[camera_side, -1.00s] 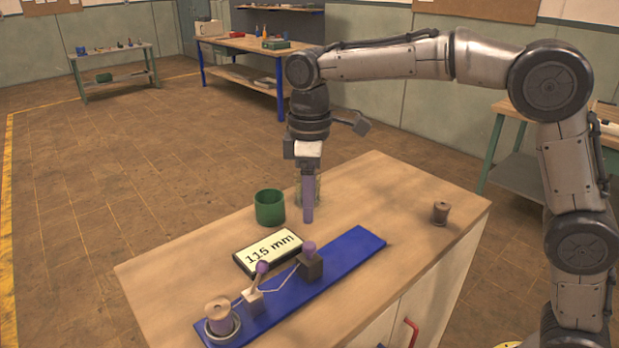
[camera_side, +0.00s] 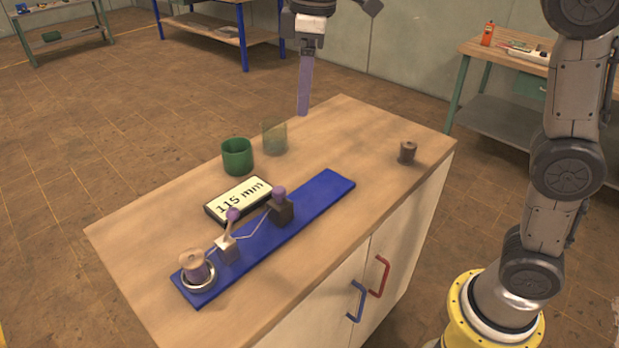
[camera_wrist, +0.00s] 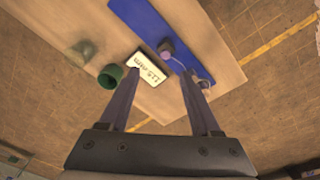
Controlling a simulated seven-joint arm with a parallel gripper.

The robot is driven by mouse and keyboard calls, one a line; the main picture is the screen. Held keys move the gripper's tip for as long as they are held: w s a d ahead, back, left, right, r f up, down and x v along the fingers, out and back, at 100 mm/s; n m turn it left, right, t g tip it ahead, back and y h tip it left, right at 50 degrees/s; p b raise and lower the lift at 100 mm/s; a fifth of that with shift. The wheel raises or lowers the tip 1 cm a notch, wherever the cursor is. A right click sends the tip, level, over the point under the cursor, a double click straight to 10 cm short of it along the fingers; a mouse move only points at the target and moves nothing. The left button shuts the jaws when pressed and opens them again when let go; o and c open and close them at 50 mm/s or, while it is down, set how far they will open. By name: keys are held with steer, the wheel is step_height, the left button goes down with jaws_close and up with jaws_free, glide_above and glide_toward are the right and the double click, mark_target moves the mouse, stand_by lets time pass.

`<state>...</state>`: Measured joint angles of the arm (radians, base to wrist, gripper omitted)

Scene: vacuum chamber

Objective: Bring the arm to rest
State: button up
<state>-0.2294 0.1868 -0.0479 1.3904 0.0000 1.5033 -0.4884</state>
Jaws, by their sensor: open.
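My gripper (camera_side: 303,110) hangs above the back edge of the wooden-topped cabinet (camera_side: 330,125) in the side view, clear of everything on it. In the wrist view my gripper (camera_wrist: 162,74) has its two purple-grey fingers well apart, with nothing held between them. The upper arm is cut off by the top of the side view. A blue board (camera_side: 318,203) lies on the top. It carries a spool (camera_side: 196,266) in a metal ring, a pale block (camera_side: 228,249) and a dark block (camera_side: 281,212), both with purple knobs, and a thin line runs along them.
A display (camera_side: 237,199) reading "115 mm" lies beside the board. A green cup (camera_side: 237,158) and a clear glass (camera_side: 275,138) stand behind it. A brown spool (camera_side: 407,152) stands at the right. The top between glass and brown spool is clear. Benches stand beyond.

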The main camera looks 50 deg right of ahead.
steer(key=s+d+m+t, duration=0.1)
steer(key=s+d+m, duration=0.1)
steer(key=s+d, duration=0.35)
steer(key=s+d+m+t, duration=0.1)
steer(key=s+d, duration=0.1)
steer(key=s, duration=0.7)
steer(key=s+d+f+m+t, duration=0.1)
steer(key=s+f+m+t, duration=0.1)
steer(key=s+f+m, duration=0.3)
steer(key=s+f, duration=0.3)
steer(key=f, duration=0.3)
steer(key=shift+d, duration=0.3)
steer(key=shift+s, duration=0.15)
